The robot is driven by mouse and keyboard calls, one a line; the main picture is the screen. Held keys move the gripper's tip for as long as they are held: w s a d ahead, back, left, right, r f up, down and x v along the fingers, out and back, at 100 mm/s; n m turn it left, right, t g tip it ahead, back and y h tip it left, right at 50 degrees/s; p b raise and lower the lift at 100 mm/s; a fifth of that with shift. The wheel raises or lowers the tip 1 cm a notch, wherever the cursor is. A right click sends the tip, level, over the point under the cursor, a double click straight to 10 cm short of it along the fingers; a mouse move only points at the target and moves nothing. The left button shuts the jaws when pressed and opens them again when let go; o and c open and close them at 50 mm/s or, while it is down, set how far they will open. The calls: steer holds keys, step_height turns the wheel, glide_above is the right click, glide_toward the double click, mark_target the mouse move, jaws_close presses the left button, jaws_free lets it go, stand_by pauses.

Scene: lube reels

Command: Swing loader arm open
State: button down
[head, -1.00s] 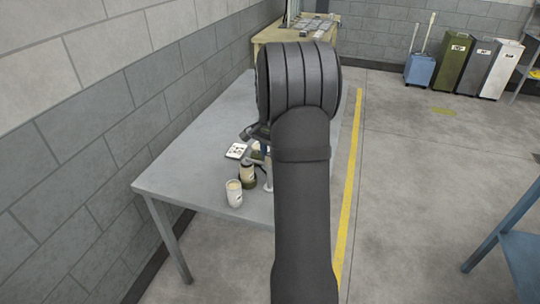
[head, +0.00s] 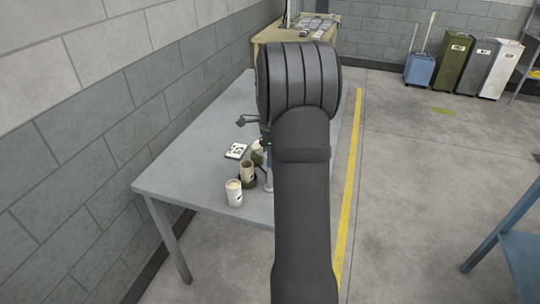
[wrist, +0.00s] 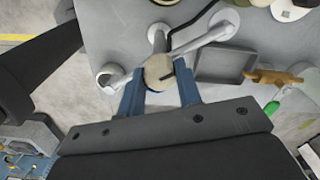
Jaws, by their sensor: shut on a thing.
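In the wrist view, my gripper (wrist: 159,90) has its two blue fingers on either side of a round tan knob (wrist: 158,70). The knob sits by the pale grey loader arm (wrist: 205,38), whose tubular parts spread up and to the right. A pale ring (wrist: 111,74) lies left of the knob, and a thin black rod curves above it. What lies under the knob is hidden by it and the fingers. In the head view my own arm covers the gripper and most of the loader. A small dark part (head: 247,121) sticks out left of my arm.
On the grey table (head: 190,165) stand a white cup (head: 234,193), a dark green container with a tan top (head: 247,172) and a black-and-white card (head: 236,151). The wrist view shows a grey tray (wrist: 222,62) with an orange-brown piece (wrist: 272,77) beside it. The table's left part is clear.

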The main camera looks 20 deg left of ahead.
steer(key=m, duration=0.7)
stand_by(0.7)
steer(key=c, duration=1)
jaws_free()
steer(key=shift+c, duration=0.2)
step_height(320, 180, up, 18)
steer(key=shift+f, duration=0.25)
steer(key=shift+f, duration=0.15)
step_height(320, 180, down, 17)
steer(key=shift+f, duration=0.15)
